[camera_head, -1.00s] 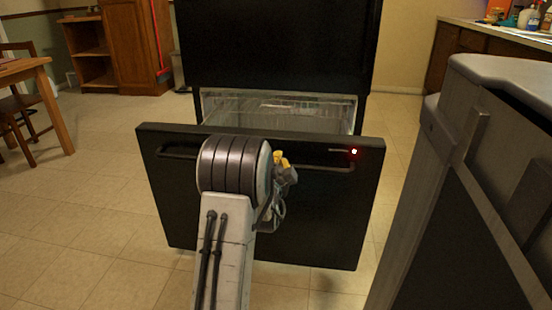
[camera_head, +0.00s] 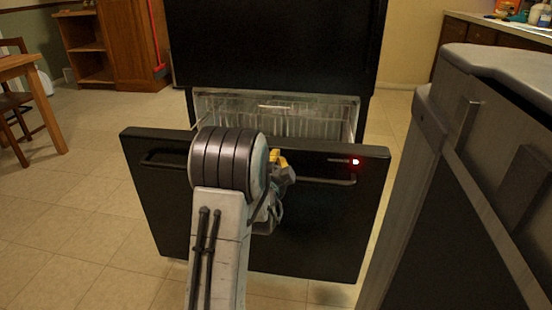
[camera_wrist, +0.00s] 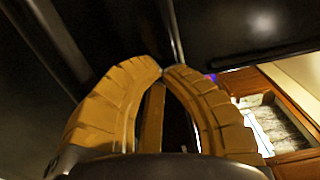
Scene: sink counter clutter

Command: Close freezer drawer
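The freezer drawer stands open, its black front (camera_head: 315,235) pulled out toward me below the black fridge body (camera_head: 275,55). A dark bar handle (camera_head: 325,181) runs across the front, partly hidden by my arm. The pale wire basket (camera_head: 285,122) shows behind the front's top edge. My gripper (camera_head: 279,159) is in front of the drawer front, near its upper middle, mostly hidden behind my wrist; contact cannot be told. In the wrist view the yellow fingertips of my gripper (camera_wrist: 162,73) come together, with nothing seen held. Dark glossy surfaces fill most of that view.
A grey-topped dark cabinet-like block (camera_head: 480,160) stands close on the right. A wooden table (camera_head: 35,95) and chair are at the left, and a wooden cabinet (camera_head: 128,45) at the back left. The tiled floor (camera_head: 80,215) left of the drawer is clear.

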